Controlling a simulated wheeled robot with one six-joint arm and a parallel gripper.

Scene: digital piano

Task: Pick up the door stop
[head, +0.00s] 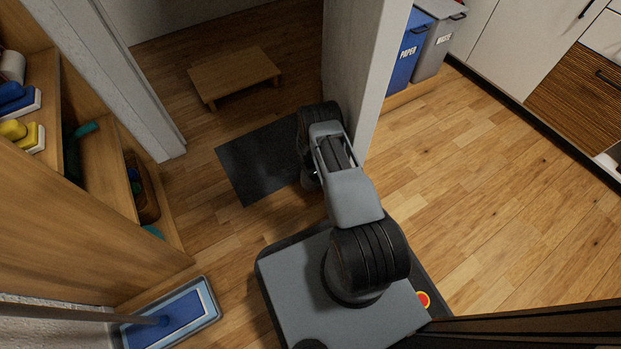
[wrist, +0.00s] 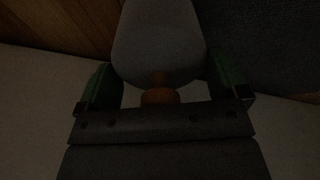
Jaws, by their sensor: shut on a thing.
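In the dark wrist view, my gripper (wrist: 165,78) has a green finger on each side of a rounded grey thing, which looks like the door stop (wrist: 160,40). A brown-orange knob or loop (wrist: 160,96) shows at its near end, close to the gripper's palm. The fingers are shut on the grey body. Its far end is cut off by the top of the view. In the head view my arm hides the gripper and the door stop, near the doorway post.
A dark mat (head: 255,160) lies in the doorway, with a low wooden stool (head: 234,75) behind it. The white door post (head: 372,80) stands close to my arm. Shelves (head: 100,170) and a blue mop (head: 170,318) are at left. Floor (head: 470,180) is clear at right.

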